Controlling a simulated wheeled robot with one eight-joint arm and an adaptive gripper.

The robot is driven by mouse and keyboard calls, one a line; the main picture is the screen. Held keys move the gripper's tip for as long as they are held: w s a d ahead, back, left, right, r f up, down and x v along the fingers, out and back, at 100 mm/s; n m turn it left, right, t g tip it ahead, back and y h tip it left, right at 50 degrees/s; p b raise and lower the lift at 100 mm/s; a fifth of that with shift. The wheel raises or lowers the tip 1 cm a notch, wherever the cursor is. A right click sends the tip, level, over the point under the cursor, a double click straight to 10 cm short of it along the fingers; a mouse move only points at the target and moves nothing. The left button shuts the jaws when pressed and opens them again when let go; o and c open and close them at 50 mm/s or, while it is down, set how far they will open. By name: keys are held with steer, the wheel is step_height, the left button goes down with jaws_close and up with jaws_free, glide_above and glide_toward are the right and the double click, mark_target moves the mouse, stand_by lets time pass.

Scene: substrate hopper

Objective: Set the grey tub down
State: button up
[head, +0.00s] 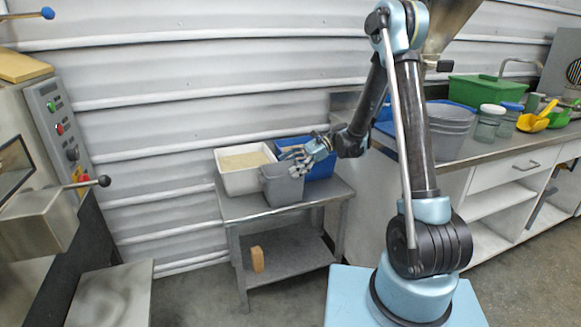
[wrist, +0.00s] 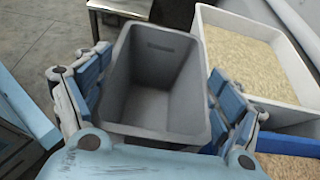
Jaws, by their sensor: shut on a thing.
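The grey tub (head: 283,188) is upright at the front of a small metal table (head: 245,208), in front of two bins. My gripper (head: 300,160) reaches it from the right, at its rim. In the wrist view the tub (wrist: 165,85) looks empty inside, and my gripper (wrist: 158,70) has a blue-padded finger on each side of it, shut on it. The tub's base is low over the tabletop; I cannot tell whether it touches.
A white bin (head: 230,180) of pale grains and a blue bin (head: 320,168) stand behind the tub. A brown block (head: 257,259) is on the lower shelf. A counter (head: 480,152) with buckets and jars is at right, a machine panel (head: 62,130) at left.

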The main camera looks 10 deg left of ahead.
steer(key=o, duration=1.8)
steer(key=v, duration=0.7)
steer(key=s+d+r+n+t+h, duration=0.3)
steer(key=s+d, duration=0.3)
steer(key=d, duration=0.2)
steer(key=s+d+r+n+t+h, duration=0.2)
steer(key=s+d+r+t, duration=0.15)
steer(key=s+d, duration=0.4)
steer(key=s+d+f+n+t+h, duration=0.1)
steer(key=s+d+f+n+h, duration=0.2)
steer(key=s+d, duration=0.4)
steer(key=s+d+f+n+t+h, duration=0.2)
steer(key=s+d+f+n+h, duration=0.1)
steer(key=s+d, duration=0.4)
steer(key=d+f, duration=0.1)
steer(key=d, duration=0.2)
steer(key=shift+s+d+f+n+h, duration=0.25)
steer(key=shift+s+d+n+h, duration=0.05)
steer(key=shift+s+d+n, duration=0.1)
